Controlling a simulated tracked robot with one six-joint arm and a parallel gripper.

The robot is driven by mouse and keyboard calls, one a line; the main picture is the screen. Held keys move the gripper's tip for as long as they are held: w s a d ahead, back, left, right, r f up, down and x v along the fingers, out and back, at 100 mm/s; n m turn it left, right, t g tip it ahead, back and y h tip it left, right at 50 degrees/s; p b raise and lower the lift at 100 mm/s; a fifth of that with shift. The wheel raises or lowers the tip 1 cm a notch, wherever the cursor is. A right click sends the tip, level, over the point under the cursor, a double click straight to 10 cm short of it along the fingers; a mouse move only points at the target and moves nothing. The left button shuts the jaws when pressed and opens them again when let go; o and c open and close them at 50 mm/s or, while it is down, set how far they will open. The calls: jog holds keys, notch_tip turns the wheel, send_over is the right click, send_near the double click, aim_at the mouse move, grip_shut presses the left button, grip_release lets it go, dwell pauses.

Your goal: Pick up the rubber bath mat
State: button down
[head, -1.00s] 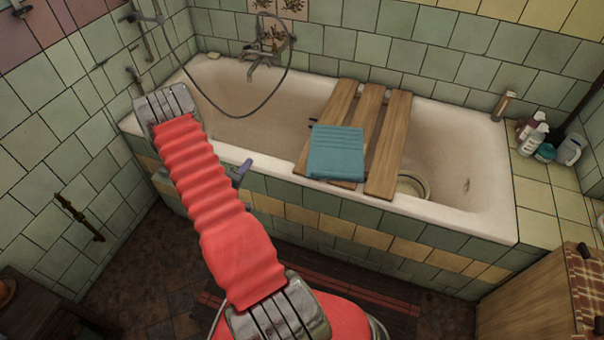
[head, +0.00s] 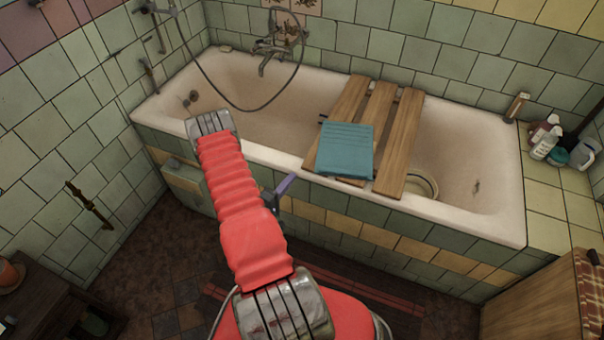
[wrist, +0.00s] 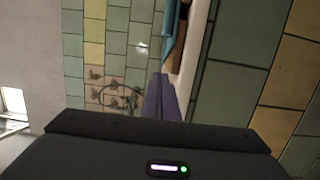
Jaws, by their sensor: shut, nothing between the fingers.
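The rubber bath mat (head: 345,150) looks like the teal, flat, ridged piece lying on the wooden slats across the bathtub. A teal strip of it (wrist: 170,25) shows at the top of the wrist view. My gripper (head: 284,188) is small and partly hidden behind my red arm in the head view. It is in front of the tub's near side, left of the mat and apart from it. Its purple fingers (wrist: 160,100) show in the wrist view, shut and empty.
Wooden slats (head: 399,140) bridge the white bathtub (head: 480,215), whose raised rim and tiled front are close to my gripper. A round basin (head: 425,180) is partly hidden in the tub. Bottles (head: 545,143) stand on the right ledge. A hose hangs by the faucet.

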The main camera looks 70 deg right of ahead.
aim_at(318, 169)
jog(key=x, duration=1)
jog(key=shift+s+a, duration=0.9)
jog(key=shift+s, duration=0.25)
jog(key=shift+s+a, duration=0.35)
jog(key=shift+s, duration=0.1)
jog(key=shift+s+a, duration=0.35)
jog(key=shift+s, duration=0.2)
jog(key=shift+s+a, duration=0.35)
jog(key=shift+s, duration=0.15)
jog(key=shift+w, duration=0.1)
